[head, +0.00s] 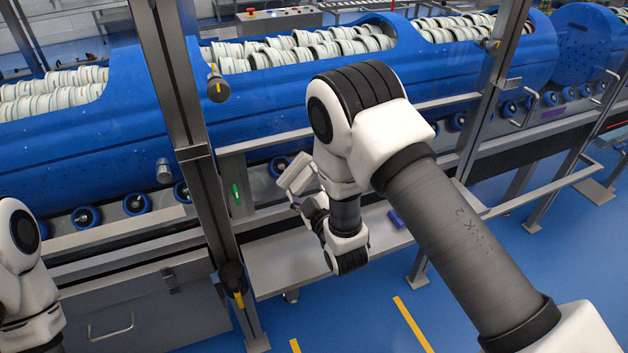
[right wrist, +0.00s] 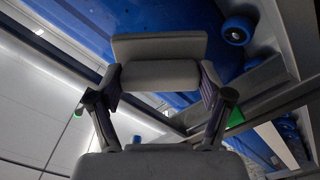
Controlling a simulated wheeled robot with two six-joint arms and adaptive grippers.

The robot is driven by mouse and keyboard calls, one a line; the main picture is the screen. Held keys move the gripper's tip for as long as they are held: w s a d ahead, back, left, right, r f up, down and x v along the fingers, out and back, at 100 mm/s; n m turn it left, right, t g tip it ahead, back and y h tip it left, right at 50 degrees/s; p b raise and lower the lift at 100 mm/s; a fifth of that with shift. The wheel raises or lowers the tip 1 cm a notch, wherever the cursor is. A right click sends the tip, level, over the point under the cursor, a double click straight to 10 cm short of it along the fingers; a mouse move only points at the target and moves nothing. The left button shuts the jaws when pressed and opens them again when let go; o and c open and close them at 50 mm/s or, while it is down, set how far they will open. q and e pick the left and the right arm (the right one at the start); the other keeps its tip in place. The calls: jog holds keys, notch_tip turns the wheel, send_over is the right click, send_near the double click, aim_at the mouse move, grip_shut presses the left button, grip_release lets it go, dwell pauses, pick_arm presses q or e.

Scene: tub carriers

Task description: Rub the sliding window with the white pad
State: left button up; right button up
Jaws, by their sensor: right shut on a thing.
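The white pad (head: 297,173) is held in my right gripper (head: 304,190), in front of the lower part of the machine's frame. In the right wrist view the pad (right wrist: 160,48) looks grey in shadow, with a flat plate beyond a thicker block. My right gripper (right wrist: 160,78) has a finger on each side of that block. The sliding window (head: 285,110) seems to be the clear pane between the two upright posts; its edges are hard to make out, and my arm hides part of it. I cannot tell whether the pad touches it. My left gripper is out of view.
Blue carriers (head: 110,128) filled with stacked white tubs lie behind the frame. Metal posts (head: 185,110) stand on either side of my right arm. A shelf (head: 285,265) runs below the pad, with a small blue object (head: 397,218) on it. Blue floor is open in front.

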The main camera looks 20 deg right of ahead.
jog(key=shift+a, duration=1.25)
jog(key=shift+d, duration=0.1)
jog(key=shift+s, duration=0.1)
jog(key=shift+s, duration=0.25)
jog(key=shift+s+d+p, duration=0.15)
jog(key=shift+s+p, duration=0.15)
jog(key=shift+s, duration=2.45)
jog(key=shift+s, duration=0.1)
jog(key=s, duration=0.2)
jog(key=shift+s, duration=0.4)
